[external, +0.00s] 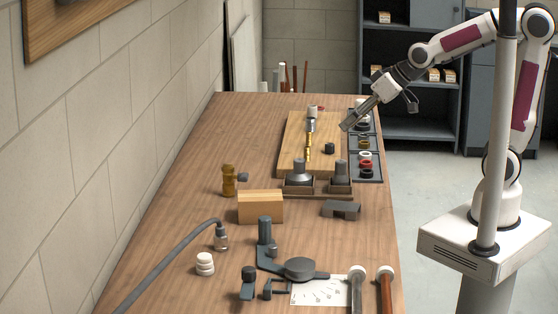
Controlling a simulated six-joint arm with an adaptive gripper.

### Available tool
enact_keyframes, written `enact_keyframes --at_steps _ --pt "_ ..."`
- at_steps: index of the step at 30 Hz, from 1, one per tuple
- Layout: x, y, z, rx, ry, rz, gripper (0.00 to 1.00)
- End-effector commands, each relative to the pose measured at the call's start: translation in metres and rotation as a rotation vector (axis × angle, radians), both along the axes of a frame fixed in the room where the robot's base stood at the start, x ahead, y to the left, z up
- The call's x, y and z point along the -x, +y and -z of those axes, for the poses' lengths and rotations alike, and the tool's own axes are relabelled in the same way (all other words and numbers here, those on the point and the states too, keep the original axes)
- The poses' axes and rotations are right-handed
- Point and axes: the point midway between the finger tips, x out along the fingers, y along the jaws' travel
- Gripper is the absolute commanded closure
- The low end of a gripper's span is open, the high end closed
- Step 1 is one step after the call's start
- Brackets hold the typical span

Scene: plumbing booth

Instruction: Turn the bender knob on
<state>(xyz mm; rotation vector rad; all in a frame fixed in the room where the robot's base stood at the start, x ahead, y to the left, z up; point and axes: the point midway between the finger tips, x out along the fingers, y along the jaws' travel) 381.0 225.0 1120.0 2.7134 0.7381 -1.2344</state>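A dark blue-grey bender (300,268) lies near the front of the bench, with a round disc on a flat arm and an upright cylinder (265,230) at its back left. A small dark block with a round top (249,277) stands to its left. I cannot tell which of these parts is the knob or how it is set.
A wooden board (296,130) with brass fittings and a black tray of rings (367,175) lie below my gripper. A wooden block (260,207), a grey block (341,210), a hose (165,265) and two pipes (385,290) surround the bender. The bench's far left is clear.

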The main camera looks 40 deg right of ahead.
Motion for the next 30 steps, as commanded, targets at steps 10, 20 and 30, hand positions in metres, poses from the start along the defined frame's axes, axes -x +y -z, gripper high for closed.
enact_keyframes --at_steps 10,20,30 --pt "-0.007 0.115 0.019 -0.066 -0.068 -0.141 0.61" --pt "0.015 0.218 0.047 -0.117 -0.137 -0.249 0.61" --pt "0.064 0.311 0.086 -0.154 -0.217 -0.345 0.61"
